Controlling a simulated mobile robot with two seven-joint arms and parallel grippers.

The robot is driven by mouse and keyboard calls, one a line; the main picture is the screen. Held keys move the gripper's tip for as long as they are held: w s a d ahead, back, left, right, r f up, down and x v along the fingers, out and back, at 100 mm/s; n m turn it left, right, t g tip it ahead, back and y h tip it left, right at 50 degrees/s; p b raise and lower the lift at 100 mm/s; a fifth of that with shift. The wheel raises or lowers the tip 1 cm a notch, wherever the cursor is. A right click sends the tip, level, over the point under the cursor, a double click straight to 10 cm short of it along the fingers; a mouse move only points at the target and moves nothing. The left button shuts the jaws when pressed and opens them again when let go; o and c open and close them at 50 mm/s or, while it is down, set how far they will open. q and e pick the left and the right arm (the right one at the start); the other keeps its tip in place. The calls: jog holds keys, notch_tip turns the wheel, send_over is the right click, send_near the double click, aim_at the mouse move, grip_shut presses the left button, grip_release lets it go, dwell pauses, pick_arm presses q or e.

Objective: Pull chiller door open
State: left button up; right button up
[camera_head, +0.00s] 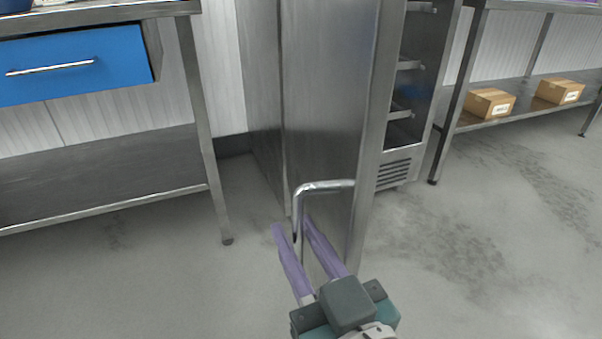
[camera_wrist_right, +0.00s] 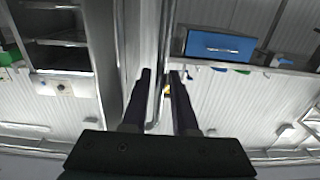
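The chiller door (camera_head: 325,110) is a tall grey steel panel in the head view. It stands open, swung out from the chiller body, whose inside racks (camera_head: 402,110) show to its right. The door's bent metal bar handle (camera_head: 325,186) sticks out low on its face. My right gripper (camera_head: 292,224) has its two purple fingers on either side of the handle's upright bar. In the right wrist view the handle bar (camera_wrist_right: 155,125) runs between the spread fingers (camera_wrist_right: 160,73), with gaps showing beside it. My left gripper is not in view.
A steel table with a blue drawer (camera_head: 75,65) and a lower shelf (camera_head: 100,175) stands at the left. At the right, a steel rack (camera_head: 530,108) holds cardboard boxes (camera_head: 490,103). The grey floor (camera_head: 480,260) in front is clear.

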jog(key=p+v, duration=0.2)
jog(key=v, duration=0.7)
jog(key=shift+s+d+p, duration=0.15)
jog(key=shift+s+p, duration=0.15)
jog(key=shift+s, duration=0.05)
